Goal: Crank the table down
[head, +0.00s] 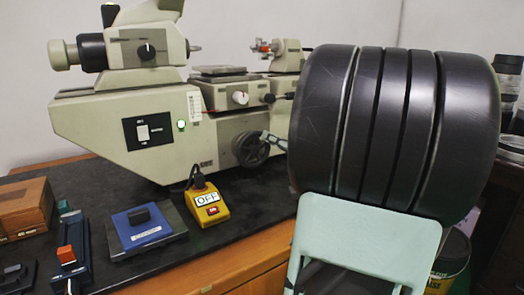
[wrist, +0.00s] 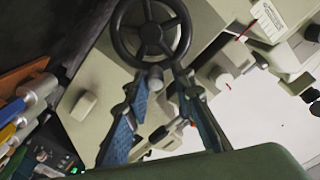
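The handwheel (head: 248,149) is a dark spoked wheel on the front of the beige measuring machine (head: 140,115). In the wrist view the wheel (wrist: 150,32) shows at the top, with a pale crank knob (wrist: 155,77) near its lower rim. My gripper (wrist: 160,79) is open, its two blue-padded fingers spread apart with the knob in the gap near the fingertips. Contact with the knob cannot be told. In the head view my gripper (head: 273,140) is just right of the wheel, partly hidden by my arm. The machine's table (head: 220,73) is a flat grey plate above the wheel.
A yellow box marked OFF (head: 207,207) stands on the dark bench (head: 240,195) in front of the machine. A blue box (head: 145,226), a wooden box (head: 25,208) and an orange-topped tool (head: 66,256) are at left. My dark arm covers much of the right.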

